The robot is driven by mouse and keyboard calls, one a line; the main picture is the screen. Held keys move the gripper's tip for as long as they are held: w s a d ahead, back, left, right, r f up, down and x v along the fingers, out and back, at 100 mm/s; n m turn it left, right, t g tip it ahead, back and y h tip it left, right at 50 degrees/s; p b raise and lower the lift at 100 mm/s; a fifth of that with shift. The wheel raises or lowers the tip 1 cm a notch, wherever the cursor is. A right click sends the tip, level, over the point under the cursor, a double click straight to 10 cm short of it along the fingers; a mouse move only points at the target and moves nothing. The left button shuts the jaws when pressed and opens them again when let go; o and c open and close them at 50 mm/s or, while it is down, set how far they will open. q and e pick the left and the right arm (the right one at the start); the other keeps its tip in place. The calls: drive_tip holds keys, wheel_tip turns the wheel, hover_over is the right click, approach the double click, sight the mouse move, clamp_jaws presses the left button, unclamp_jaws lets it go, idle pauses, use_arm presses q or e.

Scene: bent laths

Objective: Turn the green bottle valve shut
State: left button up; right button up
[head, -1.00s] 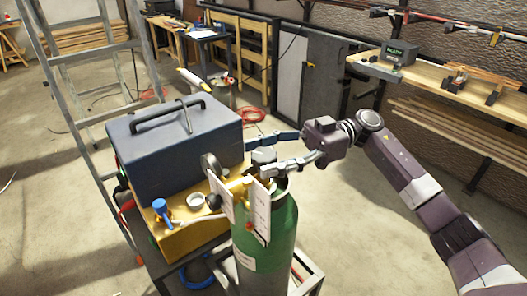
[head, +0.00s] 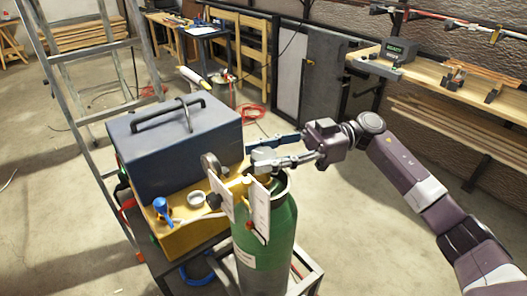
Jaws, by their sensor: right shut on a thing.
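The green bottle (head: 281,226) stands upright in a metal frame beside the yellow and blue machine. Its grey valve knob (head: 263,155) is on top, partly hidden by my gripper's fingers. My right gripper (head: 270,151) comes in from the right, with one finger behind the knob and one in front, shut on it. Two pale tags (head: 261,209) and a round gauge (head: 211,164) are at the bottle's neck and hide part of it. My left gripper is not in view.
A dark blue toolbox-like case (head: 177,138) with a handle sits left of the valve on a yellow base (head: 180,232) with a blue tap (head: 162,208). A stepladder (head: 85,150) stands at left. A wooden bench (head: 430,77) runs along the right wall. Floor is open at right.

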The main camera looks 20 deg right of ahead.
sight(264, 154)
drive_tip(key=m+t+h+p, duration=0.2)
drive_tip(key=m+t+p, duration=0.1)
drive_tip(key=t+p, duration=0.1)
drive_tip(key=m+t+h+p, duration=0.2)
drive_tip(key=m+t+p, duration=0.1)
drive_tip(key=t+p, duration=0.2)
drive_tip(key=m+t+h+p, duration=0.2)
drive_tip(key=m+t+p, duration=0.2)
drive_tip(key=p, duration=0.3)
drive_tip(key=shift+s+a+r+t+p, duration=0.1)
drive_tip(key=shift+r+t+p, duration=0.25)
drive_tip(key=shift+t, duration=0.25)
drive_tip(key=m+t+h, duration=0.1)
drive_tip(key=m+t+h+p, duration=0.1)
drive_tip(key=h, duration=0.1)
drive_tip(key=shift+f+m, duration=0.25)
drive_tip(key=shift+m, duration=0.15)
drive_tip(key=shift+m+t+h, duration=0.9)
drive_tip(key=shift+m+h, duration=0.5)
drive_tip(key=shift+h, duration=1.2)
drive_tip(key=o, duration=1.2)
wheel_tip(264, 154, up, 10)
drive_tip(key=shift+f, duration=0.1)
